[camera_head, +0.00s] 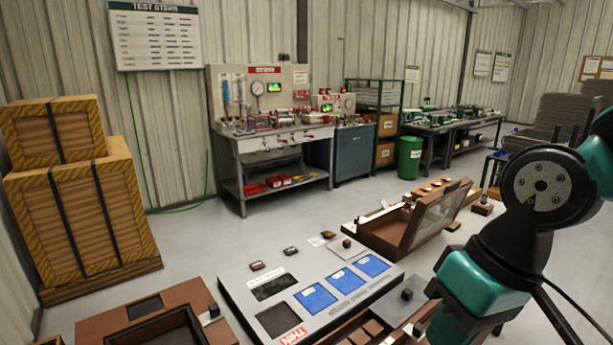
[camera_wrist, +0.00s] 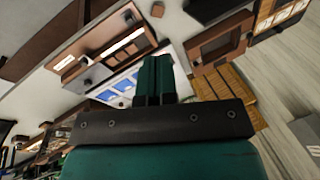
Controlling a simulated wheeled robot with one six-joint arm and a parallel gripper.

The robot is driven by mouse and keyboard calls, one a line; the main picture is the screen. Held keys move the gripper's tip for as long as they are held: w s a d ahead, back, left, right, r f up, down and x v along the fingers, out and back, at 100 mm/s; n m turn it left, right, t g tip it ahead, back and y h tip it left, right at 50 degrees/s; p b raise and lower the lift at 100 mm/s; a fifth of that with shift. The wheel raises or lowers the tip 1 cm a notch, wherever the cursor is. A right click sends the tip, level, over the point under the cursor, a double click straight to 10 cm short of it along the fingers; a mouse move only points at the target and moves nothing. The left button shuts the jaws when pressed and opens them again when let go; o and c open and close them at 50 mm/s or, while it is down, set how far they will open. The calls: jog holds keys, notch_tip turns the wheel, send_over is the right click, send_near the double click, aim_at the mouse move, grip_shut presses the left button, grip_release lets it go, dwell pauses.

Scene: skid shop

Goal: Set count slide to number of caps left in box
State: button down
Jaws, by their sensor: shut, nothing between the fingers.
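My gripper (camera_wrist: 153,65) is shut and empty in the wrist view, its two green fingers pressed together. It points towards a brown unit with pale slots (camera_wrist: 125,42) and a grey panel with blue squares. I cannot tell for sure which slot is the count slide, nor its setting. In the head view a brown box with an open, see-through lid (camera_head: 432,217) stands behind the panel; I cannot make out caps inside. A brown compartment tray (camera_head: 345,332) shows partly at the bottom edge. My arm hides the area at the right, and the gripper is outside the head view.
The grey panel (camera_head: 237,283) carries three blue squares, dark windows and a red label. A brown frame (camera_head: 110,325) is at the lower left. Wooden crates (camera_head: 80,200) stand at the left. A test bench (camera_head: 270,143) and green bin (camera_head: 410,157) stand behind open floor.

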jog(key=c, duration=1.7)
grip_release()
jog(key=s+n, duration=0.1)
jog(key=s, duration=0.1)
jog(key=s+r+n, duration=0.1)
jog(key=s, duration=0.1)
jog(key=shift+s+a, duration=0.1)
jog(key=shift+s, duration=0.05)
jog(key=o, duration=0.5)
jog(key=shift+s+n, duration=0.3)
jog(key=shift+s, duration=0.05)
jog(key=shift+c, duration=0.2)
jog(key=w+d+f+m+g+b, duration=0.1)
jog(key=w+f+m+g+b, duration=0.2)
jog(key=w+f+m+b, duration=1.45)
jog(key=a+f+p, duration=0.1)
jog(key=f, duration=0.5)
jog(key=w+a+f, duration=0.1)
jog(key=a+f, duration=0.1)
jog(key=f, duration=0.4)
jog(key=a+f+p, duration=0.1)
jog(key=a+f, duration=0.1)
jog(key=f, duration=0.4)
jog(key=shift+w+a+f+p, duration=0.1)
jog(key=shift+w+f+p, duration=0.1)
jog(key=shift+p, duration=0.1)
